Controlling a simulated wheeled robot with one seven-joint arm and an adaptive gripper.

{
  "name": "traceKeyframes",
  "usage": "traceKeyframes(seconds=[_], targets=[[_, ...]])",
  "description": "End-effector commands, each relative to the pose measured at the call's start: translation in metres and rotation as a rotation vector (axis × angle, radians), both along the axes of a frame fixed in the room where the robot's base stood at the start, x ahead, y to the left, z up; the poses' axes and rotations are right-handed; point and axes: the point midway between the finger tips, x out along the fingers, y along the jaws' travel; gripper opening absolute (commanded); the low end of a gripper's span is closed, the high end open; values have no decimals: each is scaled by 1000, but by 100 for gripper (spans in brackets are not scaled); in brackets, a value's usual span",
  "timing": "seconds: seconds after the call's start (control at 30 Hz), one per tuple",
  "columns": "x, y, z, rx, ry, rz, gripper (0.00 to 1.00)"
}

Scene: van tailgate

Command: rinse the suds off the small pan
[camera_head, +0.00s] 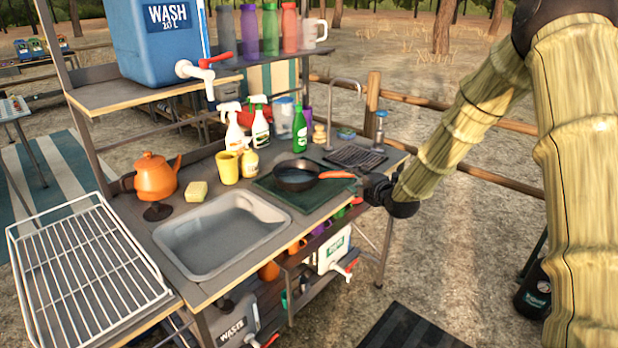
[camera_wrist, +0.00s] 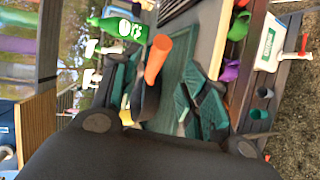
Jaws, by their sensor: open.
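The small pan (camera_head: 296,178) is dark with an orange handle (camera_head: 337,174). It sits on a dark green mat (camera_head: 283,197) on the counter, right of the sink basin, its handle pointing right. I cannot make out suds on it. My gripper (camera_head: 362,187) is at the counter's right side, close to the handle's end. In the wrist view my gripper (camera_wrist: 160,90) is open, and the orange handle (camera_wrist: 157,58) shows between its fingers. Contact cannot be told. The blue wash container (camera_head: 155,40) has a red-handled tap (camera_head: 199,69) above the counter's back left.
The grey basin (camera_head: 222,238) looks empty. Spray bottles (camera_head: 234,130), a green bottle (camera_head: 299,130) and a yellow cup (camera_head: 228,167) stand behind the pan. A sponge (camera_head: 197,191) and orange kettle (camera_head: 155,177) are at left. A wire rack (camera_head: 88,263) is farther left.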

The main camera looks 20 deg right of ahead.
Motion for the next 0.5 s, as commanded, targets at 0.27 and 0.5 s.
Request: traceKeyframes(seconds=[0.27, 0.5], targets=[[34, 2, -4, 1, 1, -1, 44], [47, 3, -8, 1, 0, -1, 44]])
